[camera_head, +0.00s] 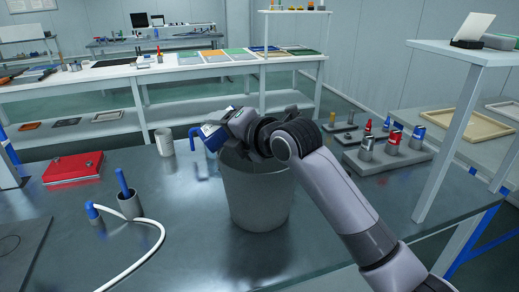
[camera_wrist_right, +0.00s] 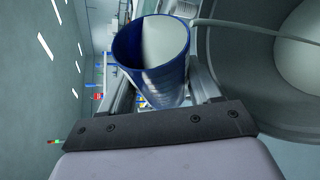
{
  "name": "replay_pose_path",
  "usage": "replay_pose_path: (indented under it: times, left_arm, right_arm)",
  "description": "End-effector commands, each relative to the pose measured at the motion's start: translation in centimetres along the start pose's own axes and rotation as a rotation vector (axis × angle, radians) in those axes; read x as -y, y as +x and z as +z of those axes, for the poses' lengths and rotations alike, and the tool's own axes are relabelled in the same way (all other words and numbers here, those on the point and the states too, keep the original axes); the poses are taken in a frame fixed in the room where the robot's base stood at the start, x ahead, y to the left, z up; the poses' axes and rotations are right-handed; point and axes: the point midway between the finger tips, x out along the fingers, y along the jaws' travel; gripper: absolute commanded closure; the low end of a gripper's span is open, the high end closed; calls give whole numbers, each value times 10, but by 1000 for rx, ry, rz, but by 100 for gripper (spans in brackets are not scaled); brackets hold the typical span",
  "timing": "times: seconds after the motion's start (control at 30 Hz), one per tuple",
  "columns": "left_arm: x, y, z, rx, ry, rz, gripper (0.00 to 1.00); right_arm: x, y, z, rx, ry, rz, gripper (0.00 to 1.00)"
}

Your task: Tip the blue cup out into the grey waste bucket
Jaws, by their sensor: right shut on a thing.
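The blue cup (camera_head: 211,137) is held by my right gripper (camera_head: 222,132) above the left rim of the grey waste bucket (camera_head: 258,200) in the head view. It looks tilted there, with its handle to the left. In the right wrist view the cup (camera_wrist_right: 152,75) sits between the two fingers (camera_wrist_right: 160,92), its open mouth showing a pale inside; I cannot tell what it contains. The bucket's dark inner wall (camera_wrist_right: 230,60) is on the right of that view, with a pale round area inside. My left gripper is not in view.
A pale mug (camera_head: 164,142) stands left of the bucket. A red case (camera_head: 73,168), a grey holder (camera_head: 130,205) and a white hose (camera_head: 158,240) lie further left. A grey block with several cylinders (camera_head: 388,158) and a white raised shelf (camera_head: 470,52) are on the right.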

Motion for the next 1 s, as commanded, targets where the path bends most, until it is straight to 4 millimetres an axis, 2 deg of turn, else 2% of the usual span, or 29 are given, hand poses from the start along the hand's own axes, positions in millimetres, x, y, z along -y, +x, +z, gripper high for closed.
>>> replay_pose_path:
  times: [1.0]
  left_arm:
    - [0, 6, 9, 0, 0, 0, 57]
  right_arm:
    - [3, 1, -1, -10, 68, 29, 72]
